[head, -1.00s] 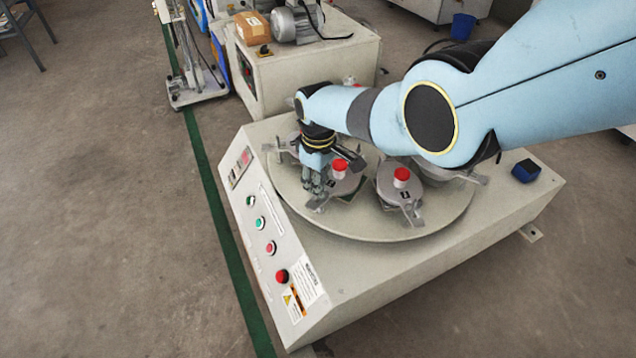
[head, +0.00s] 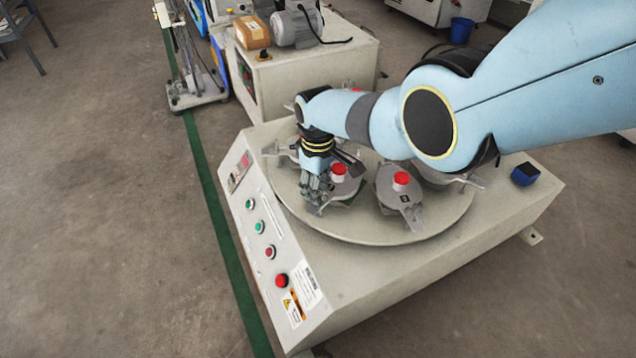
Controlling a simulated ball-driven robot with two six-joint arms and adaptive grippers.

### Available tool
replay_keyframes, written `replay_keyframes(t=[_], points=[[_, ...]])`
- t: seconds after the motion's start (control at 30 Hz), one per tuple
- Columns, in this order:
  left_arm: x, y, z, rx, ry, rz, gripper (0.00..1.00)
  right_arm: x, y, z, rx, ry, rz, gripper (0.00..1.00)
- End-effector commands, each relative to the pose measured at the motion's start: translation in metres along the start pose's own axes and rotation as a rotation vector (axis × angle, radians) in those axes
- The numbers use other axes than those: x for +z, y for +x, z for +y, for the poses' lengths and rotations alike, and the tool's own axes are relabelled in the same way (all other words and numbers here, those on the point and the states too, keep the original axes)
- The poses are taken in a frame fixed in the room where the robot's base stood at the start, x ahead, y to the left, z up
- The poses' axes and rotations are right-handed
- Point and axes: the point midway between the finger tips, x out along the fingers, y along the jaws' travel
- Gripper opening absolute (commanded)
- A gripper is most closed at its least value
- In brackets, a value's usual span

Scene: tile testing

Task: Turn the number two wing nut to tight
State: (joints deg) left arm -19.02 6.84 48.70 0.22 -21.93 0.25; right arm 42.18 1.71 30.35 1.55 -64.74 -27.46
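My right gripper (head: 314,190) comes down from the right arm onto the near left part of the round turntable (head: 376,234). Its fingers are at the left edge of a grey clamp station with a red knob (head: 338,170). The fingers and the gripper body cover part of that station, so the wing nut there cannot be made out. Whether the fingers are closed on it is too small to tell. A second grey station with a red knob (head: 400,180) stands to the right, clear of the gripper. The number labels are not readable. My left gripper is not in view.
The turntable sits on a pale machine (head: 350,290) with a sloped panel of buttons, including a red one (head: 281,280). Behind stands another machine with a motor (head: 296,25) and a cardboard box (head: 252,30).

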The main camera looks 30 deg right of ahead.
Motion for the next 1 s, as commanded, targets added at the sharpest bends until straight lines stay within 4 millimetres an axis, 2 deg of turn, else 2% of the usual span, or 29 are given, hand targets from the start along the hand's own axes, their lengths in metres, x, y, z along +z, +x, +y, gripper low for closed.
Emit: replay_keyframes(t=[0.17,0.37,0.6,0.73,0.83,1.0], points=[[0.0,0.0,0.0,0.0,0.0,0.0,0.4,-0.001,-0.008,0.0,0.001,0.0,0.002,0.31],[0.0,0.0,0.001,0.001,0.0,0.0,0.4,0.0,-0.032,0.0,0.002,0.0,0.003,0.31],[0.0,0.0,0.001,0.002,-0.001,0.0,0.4,-0.001,-0.082,0.001,0.002,0.001,0.004,0.31],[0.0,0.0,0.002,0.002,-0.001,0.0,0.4,-0.001,-0.103,0.001,0.002,0.001,0.003,0.31],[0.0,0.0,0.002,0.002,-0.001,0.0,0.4,0.0,-0.113,0.0,0.001,0.001,0.001,0.31],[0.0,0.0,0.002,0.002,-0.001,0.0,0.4,0.0,-0.12,0.0,0.0,0.001,0.0,0.31]])
